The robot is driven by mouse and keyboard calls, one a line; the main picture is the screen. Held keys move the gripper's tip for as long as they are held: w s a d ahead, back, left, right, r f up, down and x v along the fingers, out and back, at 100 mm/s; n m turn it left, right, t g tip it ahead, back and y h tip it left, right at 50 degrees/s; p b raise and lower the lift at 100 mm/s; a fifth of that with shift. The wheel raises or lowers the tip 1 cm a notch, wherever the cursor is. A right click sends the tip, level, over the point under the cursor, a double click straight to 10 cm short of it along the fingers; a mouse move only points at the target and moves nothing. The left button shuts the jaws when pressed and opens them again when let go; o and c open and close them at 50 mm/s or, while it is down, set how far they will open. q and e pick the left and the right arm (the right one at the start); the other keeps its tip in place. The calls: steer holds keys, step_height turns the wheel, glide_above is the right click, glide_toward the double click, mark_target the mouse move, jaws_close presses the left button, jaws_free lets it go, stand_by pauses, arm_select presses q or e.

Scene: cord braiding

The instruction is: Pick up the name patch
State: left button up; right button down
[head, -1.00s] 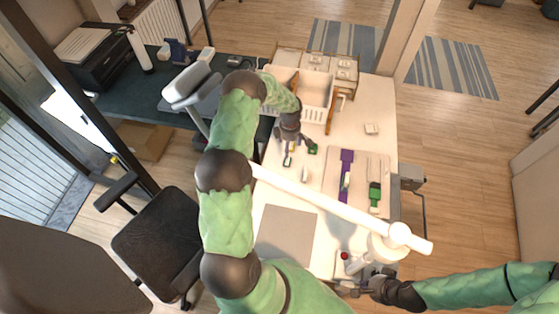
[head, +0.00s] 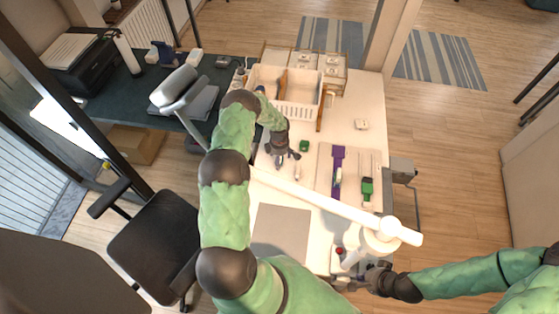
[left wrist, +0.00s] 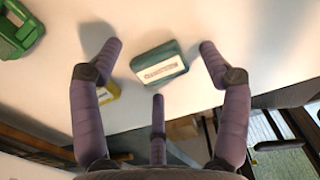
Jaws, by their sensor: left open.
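The name patch (left wrist: 160,65) is a small dark green block with a white label bearing red lettering. It lies on the white table between the spread fingers of my left gripper (left wrist: 161,48), which is open and does not visibly hold it. In the head view the left gripper (head: 281,159) is low over the table, and I cannot make out the patch there. My right gripper (head: 357,281) is at the table's near right edge, away from the patch; its fingers are too small to judge.
A green object (left wrist: 17,32) lies near the patch, and a yellow piece (left wrist: 108,92) is partly behind a left finger. A purple strip (head: 337,172) and green tool (head: 367,188) lie to the right. A white lamp arm (head: 325,207) crosses the table. A white basket (head: 298,108) stands behind.

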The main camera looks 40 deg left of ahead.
arm_select(q)
steer(key=c, duration=1)
steer(key=shift+r, duration=0.1)
